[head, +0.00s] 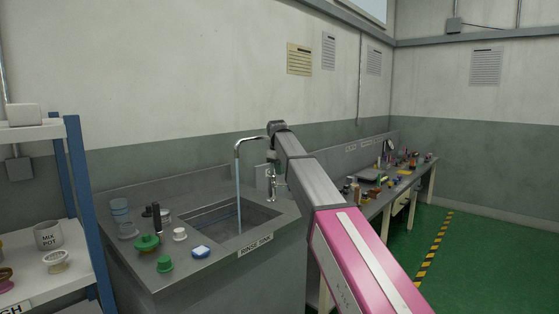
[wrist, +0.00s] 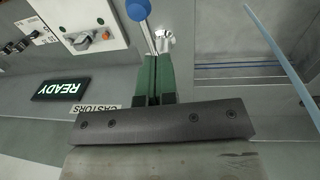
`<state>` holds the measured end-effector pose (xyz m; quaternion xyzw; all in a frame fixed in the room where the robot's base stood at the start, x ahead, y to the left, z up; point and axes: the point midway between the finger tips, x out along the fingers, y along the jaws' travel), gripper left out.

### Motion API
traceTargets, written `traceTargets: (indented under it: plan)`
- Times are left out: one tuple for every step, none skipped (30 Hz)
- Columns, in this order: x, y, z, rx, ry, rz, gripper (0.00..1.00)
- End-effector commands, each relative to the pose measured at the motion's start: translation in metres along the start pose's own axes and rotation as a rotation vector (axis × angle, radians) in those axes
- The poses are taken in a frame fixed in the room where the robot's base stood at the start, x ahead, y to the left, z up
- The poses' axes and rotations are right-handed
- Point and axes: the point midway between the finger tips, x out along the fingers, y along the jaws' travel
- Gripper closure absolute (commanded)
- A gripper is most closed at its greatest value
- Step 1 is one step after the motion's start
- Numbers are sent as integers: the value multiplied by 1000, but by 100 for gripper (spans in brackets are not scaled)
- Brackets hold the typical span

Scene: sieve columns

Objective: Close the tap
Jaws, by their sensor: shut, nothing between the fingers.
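The tap's chrome spout (head: 250,140) arches over the rinse sink (head: 285,213) in the head view. A thin bluish stream of water (head: 238,195) runs from it into the basin; the stream also shows as a slanting pale blue line in the wrist view (wrist: 277,50). In the wrist view the tap lever, with a blue ball knob (wrist: 138,9) on a silver rod, is just beyond my fingertips. The chrome tap body (wrist: 166,41) is beside it. My gripper (wrist: 154,56) has its green fingers together and empty. I cannot tell whether they touch the lever.
A shelf (head: 50,270) is at far left. A cluttered bench (head: 380,190) is right. A wall panel (wrist: 80,25) and READY sign (wrist: 62,88) show in the wrist view.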

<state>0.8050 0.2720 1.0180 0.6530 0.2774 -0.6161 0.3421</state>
Motion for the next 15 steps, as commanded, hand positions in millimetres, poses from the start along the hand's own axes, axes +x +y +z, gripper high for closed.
traceTargets:
  plan:
    - [8, 0, 4, 1, -1, -1, 100]
    - [11, 2, 8, 2, 0, 0, 100]
    - [16, 3, 12, 2, 0, 0, 100]
    - [18, 4, 14, 3, 1, 0, 100]
    - [21, 5, 16, 2, 1, 0, 100]
    - [24, 6, 18, 2, 0, 0, 100]
    - [26, 6, 19, 1, 0, 0, 100]
    - [28, 7, 20, 1, 0, 0, 100]
    - [30, 8, 22, 1, 0, 0, 100]
    - [31, 8, 23, 0, 0, 0, 100]
    - [32, 8, 23, 0, 0, 0, 100]
    - [33, 9, 24, 0, 1, 0, 100]
    - [33, 9, 24, 0, 1, 0, 100]
    - [33, 9, 24, 0, 1, 0, 100]
    - [33, 9, 24, 0, 1, 0, 100]
